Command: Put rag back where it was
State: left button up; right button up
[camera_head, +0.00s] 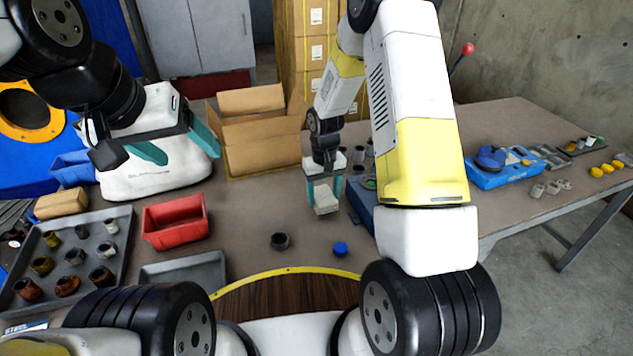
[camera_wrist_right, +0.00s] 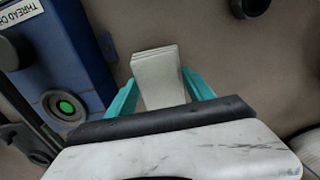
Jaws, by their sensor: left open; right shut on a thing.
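A folded whitish rag (camera_head: 325,202) hangs between the teal fingers of my right gripper (camera_head: 324,190), above the brown table (camera_head: 245,200). In the right wrist view the rag (camera_wrist_right: 157,75) lies between both fingers of the right gripper (camera_wrist_right: 160,92), which is shut on it. I cannot tell whether the rag's lower end touches the table. My left gripper (camera_head: 180,148) is open and empty at the upper left, above a white machine body (camera_head: 160,180).
A blue device (camera_wrist_right: 60,60) with a green button stands beside the right gripper. A dark cup (camera_head: 279,241) and a blue cap (camera_head: 340,249) are in front. A red bin (camera_head: 175,223), a grey parts tray (camera_head: 75,255) and a cardboard box (camera_head: 262,150) stand on the left.

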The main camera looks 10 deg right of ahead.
aim_at(323, 195)
jog(key=shift+w, duration=0.45)
jog(key=shift+f, duration=1.75)
jog(key=shift+f, duration=0.15)
jog(key=o, duration=1.2)
